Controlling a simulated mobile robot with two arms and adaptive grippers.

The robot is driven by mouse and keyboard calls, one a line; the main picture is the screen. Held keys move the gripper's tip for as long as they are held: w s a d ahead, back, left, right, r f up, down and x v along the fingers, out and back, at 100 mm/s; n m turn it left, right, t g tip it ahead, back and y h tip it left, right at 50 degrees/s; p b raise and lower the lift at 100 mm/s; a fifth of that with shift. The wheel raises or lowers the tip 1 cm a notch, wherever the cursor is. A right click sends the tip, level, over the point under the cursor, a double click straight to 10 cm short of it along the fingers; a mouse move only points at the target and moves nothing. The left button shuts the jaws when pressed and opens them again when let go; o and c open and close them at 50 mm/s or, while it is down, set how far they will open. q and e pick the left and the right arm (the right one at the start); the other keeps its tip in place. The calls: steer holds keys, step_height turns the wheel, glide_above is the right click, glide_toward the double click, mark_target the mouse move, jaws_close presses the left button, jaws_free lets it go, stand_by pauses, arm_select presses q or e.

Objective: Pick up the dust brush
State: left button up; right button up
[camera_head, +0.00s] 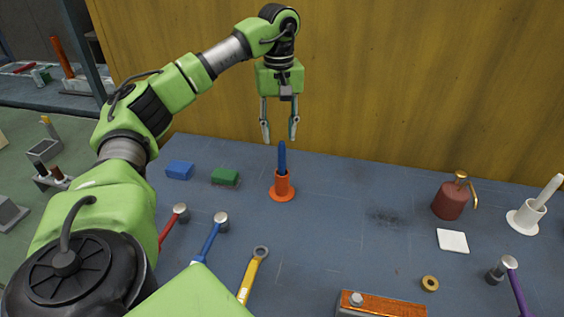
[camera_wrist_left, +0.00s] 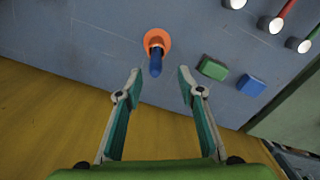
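A blue handle (camera_head: 282,157) stands upright in an orange holder (camera_head: 283,187) with a round flange on the blue table. It looks like a brush handle, but its lower end is hidden inside the holder. My left gripper (camera_head: 279,132) is open and empty, pointing down just above the handle's top. In the left wrist view, the blue handle (camera_wrist_left: 156,66) shows near the gap between the open fingertips (camera_wrist_left: 158,77), with the orange holder (camera_wrist_left: 157,40) beyond. My right gripper is not in view.
Blue (camera_head: 179,170) and green (camera_head: 225,177) blocks lie left of the holder. Hammers (camera_head: 221,221) and a yellow wrench (camera_head: 253,272) lie in front. A red oil can (camera_head: 450,201) and a white holder with a white handle (camera_head: 527,217) stand right. A yellow wall (camera_head: 400,80) rises behind.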

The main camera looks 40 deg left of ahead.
mark_target(280, 143)
arm_select(q)
step_height(280, 143, down, 3)
steer(key=shift+a+r, duration=0.1)
steer(key=shift+w+f+p, duration=0.1)
steer(key=shift+f+p, duration=0.2)
steer(key=f, duration=0.1)
steer(key=f+p, duration=0.1)
steer(key=f, duration=0.1)
steer(key=shift+w+f, duration=0.3)
steer(key=shift+f, duration=0.55)
jaws_close()
